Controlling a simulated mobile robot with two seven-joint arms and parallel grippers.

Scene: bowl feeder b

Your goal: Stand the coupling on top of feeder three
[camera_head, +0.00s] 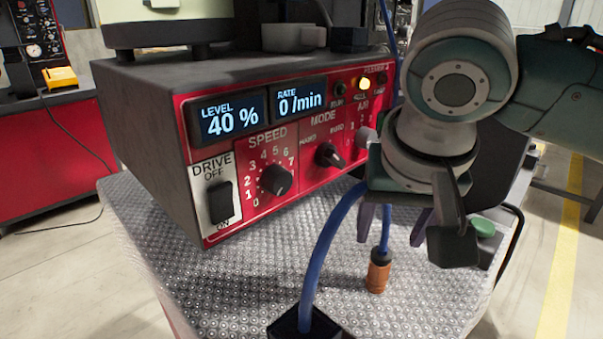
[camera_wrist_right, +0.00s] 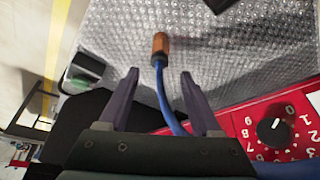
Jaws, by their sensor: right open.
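The coupling is an orange-brown cylinder (camera_head: 378,274) on the end of a blue hose. In the right wrist view the coupling (camera_wrist_right: 160,44) lies beyond my fingertips, with the hose running back between the fingers. My right gripper (camera_head: 394,228) is open above the coupling, its purple fingers apart and not touching it. The feeder (camera_head: 150,108) is a dark box with a red front; its number label is too small to read surely. My left gripper is out of view.
A blue hose (camera_head: 334,228) rises from a dark block (camera_head: 300,325) at the table's front. A green button (camera_head: 483,227) sits right of my gripper. The table's front left (camera_head: 210,285) is clear.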

